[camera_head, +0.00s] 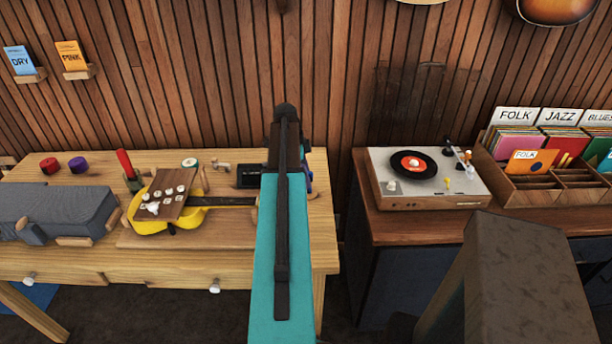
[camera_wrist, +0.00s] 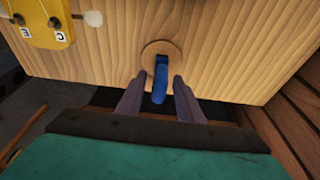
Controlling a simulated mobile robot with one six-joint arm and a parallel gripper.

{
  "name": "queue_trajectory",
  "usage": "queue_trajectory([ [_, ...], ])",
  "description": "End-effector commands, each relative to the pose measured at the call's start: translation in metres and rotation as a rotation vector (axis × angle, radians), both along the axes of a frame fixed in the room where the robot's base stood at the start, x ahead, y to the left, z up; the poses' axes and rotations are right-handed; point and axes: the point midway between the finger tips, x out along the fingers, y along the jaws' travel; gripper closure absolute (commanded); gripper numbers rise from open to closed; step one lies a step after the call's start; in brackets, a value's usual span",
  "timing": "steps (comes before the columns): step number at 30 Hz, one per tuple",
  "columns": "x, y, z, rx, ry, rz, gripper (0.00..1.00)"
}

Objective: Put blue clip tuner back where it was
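The blue clip tuner (camera_wrist: 160,82) shows in the wrist view at a round wooden disc (camera_wrist: 152,50) near the table's edge. I cannot tell whether it is clipped to the disc or only rests against it. My gripper (camera_wrist: 157,90) is open, with one finger on each side of the tuner and a visible gap to each. In the head view my teal arm hides most of this spot. A small blue patch (camera_head: 309,181) shows just right of the arm; I cannot tell if it is the tuner.
A yellow ukulele (camera_head: 150,222) lies on the wooden table (camera_head: 190,262); its headstock (camera_wrist: 45,30) is at the wrist view's upper left. A dark device (camera_head: 249,177) stands beside my arm. A turntable (camera_head: 425,205) and record crate (camera_head: 535,190) stand on the right cabinet.

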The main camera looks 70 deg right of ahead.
Motion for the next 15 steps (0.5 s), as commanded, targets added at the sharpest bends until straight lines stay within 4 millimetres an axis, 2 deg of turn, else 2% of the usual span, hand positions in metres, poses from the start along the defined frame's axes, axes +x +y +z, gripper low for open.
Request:
queue_trajectory([
  [10,0.002,0.000,0.007,-0.001,0.000,0.001,0.66],
  [15,0.005,0.001,0.020,-0.002,-0.001,0.001,0.66],
])
